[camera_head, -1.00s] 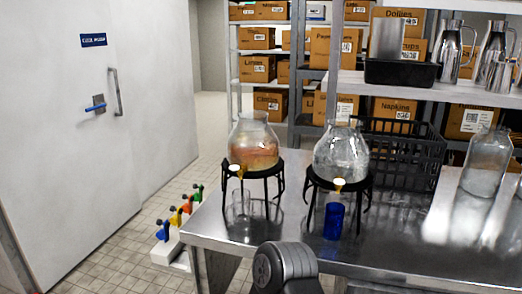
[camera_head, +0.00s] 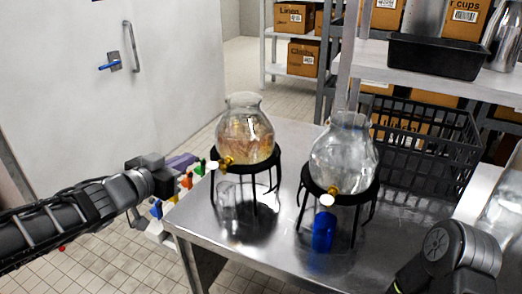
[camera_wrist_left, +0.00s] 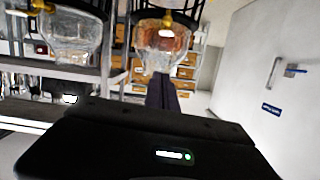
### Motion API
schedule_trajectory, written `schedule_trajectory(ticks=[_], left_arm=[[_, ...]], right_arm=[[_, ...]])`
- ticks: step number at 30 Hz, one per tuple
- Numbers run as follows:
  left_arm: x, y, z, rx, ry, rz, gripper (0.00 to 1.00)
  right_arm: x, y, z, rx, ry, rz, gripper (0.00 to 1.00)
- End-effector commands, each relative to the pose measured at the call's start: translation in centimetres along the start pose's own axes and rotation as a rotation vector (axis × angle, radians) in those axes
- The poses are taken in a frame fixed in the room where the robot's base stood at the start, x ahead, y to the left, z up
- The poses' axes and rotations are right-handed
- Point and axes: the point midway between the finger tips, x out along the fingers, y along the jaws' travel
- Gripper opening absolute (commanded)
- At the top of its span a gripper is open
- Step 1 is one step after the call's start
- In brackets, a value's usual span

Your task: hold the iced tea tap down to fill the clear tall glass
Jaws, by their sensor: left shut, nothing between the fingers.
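The iced tea dispenser (camera_head: 246,135), a glass jar with amber liquid, stands on a black stand on the steel table; it also shows upside down in the left wrist view (camera_wrist_left: 160,42). Its brass tap with a white handle (camera_head: 212,165) faces the front left. The clear tall glass (camera_head: 229,192) stands below, near the tap; I see no tea in it. My left gripper (camera_head: 193,161), with purple fingers, is shut and empty, just left of the tap handle and apart from it. The fingers (camera_wrist_left: 160,92) also show in the left wrist view. My right gripper is out of view.
A second dispenser with clear liquid (camera_head: 342,155) stands to the right, with a blue glass (camera_head: 323,230) below its tap. A black crate (camera_head: 425,150) is behind it. My right arm covers the table's front right.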

Motion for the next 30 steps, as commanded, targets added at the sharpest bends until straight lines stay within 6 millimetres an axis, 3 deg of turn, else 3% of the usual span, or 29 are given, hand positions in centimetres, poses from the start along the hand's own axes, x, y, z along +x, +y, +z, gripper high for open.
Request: schedule_trajectory(ticks=[19, 23, 30], left_arm=[[0.5, 0.2, 0.3, -0.06, -0.008, 0.01, 0.0], [1.7, 0.3, 0.4, -0.06, -0.009, 0.01, 0.0], [5.9, 0.4, 0.5, -0.061, -0.01, 0.012, 0.0]], right_arm=[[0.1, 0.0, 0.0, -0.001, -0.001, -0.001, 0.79], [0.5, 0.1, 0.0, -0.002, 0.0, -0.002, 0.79], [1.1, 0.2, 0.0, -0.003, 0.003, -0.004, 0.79]])
